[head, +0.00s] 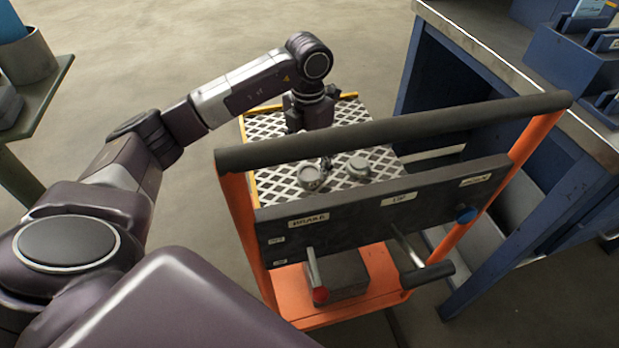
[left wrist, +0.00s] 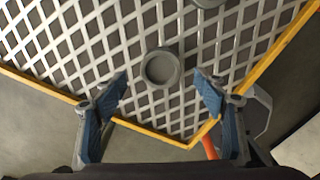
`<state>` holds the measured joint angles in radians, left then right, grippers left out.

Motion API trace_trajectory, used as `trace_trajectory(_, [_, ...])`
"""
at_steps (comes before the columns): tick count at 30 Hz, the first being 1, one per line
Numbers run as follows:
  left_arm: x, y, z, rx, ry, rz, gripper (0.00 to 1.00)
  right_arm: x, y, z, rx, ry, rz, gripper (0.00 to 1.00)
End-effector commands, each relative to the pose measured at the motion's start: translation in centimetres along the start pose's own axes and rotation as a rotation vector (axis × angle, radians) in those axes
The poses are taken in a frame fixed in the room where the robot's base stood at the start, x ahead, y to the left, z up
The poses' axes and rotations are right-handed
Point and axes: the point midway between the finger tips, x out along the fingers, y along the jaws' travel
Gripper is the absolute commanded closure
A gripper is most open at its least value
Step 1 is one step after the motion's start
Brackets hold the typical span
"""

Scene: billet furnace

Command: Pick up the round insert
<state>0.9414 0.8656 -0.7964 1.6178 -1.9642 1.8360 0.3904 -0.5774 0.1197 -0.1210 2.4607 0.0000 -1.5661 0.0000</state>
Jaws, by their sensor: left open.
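A grey round insert (left wrist: 162,68), shaped like a shallow dish with a raised rim, lies on the lattice-topped platform (left wrist: 60,45) in the left wrist view. My left gripper (left wrist: 160,80) is open, with its blue-padded fingers apart to either side of the insert in the picture and nothing held. A second round grey piece (left wrist: 206,2) is cut off at the top edge. In the head view, two round grey pieces (head: 312,178) (head: 358,168) sit on the platform; I cannot tell which matches the insert. My left gripper (head: 311,118) is above the platform, fingertips not clear. My right gripper is not in view.
The lift cart's black handle bar (head: 400,131) and labelled panel (head: 385,205) stand in front of the platform. A blue workbench (head: 440,90) is close on the right. A green table (head: 38,105) stands at the left. The floor behind the cart is clear.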

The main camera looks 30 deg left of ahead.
Motion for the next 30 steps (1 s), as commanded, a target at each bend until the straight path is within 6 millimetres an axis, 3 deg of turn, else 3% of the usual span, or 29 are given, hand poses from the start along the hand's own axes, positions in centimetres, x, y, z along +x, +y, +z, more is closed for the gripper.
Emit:
trace_trajectory(7, [3.9,-0.1,0.0,0.001,0.002,0.000,0.35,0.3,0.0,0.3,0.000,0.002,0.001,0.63])
trace_trajectory(15, [4.2,-0.1,0.0,0.001,0.000,0.000,0.36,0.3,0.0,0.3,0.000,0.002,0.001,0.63])
trace_trajectory(30, [4.2,-0.1,0.0,0.001,0.000,0.000,0.91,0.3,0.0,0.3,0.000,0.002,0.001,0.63])
